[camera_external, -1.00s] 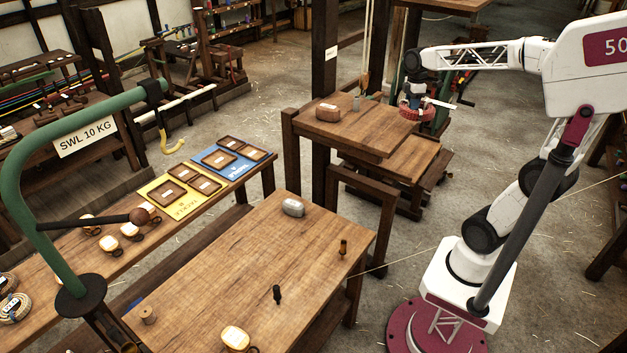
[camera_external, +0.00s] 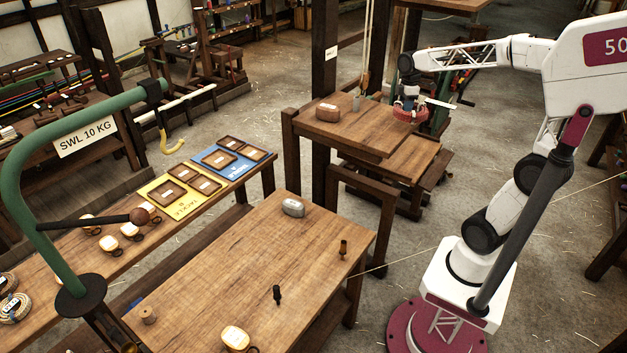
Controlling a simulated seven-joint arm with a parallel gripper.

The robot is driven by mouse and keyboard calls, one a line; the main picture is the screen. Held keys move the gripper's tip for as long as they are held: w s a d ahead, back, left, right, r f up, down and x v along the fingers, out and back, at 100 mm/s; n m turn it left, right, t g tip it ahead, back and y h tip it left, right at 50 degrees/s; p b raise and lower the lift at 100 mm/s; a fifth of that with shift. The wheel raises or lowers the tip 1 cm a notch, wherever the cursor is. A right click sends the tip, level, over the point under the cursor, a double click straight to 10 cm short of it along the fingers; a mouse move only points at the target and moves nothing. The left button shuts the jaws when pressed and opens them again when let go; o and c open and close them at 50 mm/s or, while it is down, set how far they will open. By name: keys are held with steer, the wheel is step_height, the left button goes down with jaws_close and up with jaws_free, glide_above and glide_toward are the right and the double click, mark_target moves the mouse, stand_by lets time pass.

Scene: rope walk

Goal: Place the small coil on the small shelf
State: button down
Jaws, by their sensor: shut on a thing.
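A red coil (camera_external: 408,115) is at the far right edge of the raised wooden stand in the middle back. My gripper (camera_external: 410,100) points down and is shut on this coil. Its fingers are small and partly hidden by the coil. The coil looks low, at about the height of the stand's upper top (camera_external: 362,133); I cannot tell whether it touches wood. A lower wooden shelf (camera_external: 415,160) projects below and to the right of that top. I cannot tell which surface is the small shelf.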

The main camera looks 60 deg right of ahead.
glide_above(382, 110)
steer(key=shift+d+f, duration=0.15)
steer(key=shift+f, duration=0.4)
steer(key=shift+f, duration=0.1)
stand_by(0.4)
steer(key=shift+f, duration=1.7)
steer(key=shift+f, duration=0.1)
steer(key=c, duration=0.7)
jaws_free()
steer(key=shift+c, duration=0.2)
step_height(382, 110, up, 12)
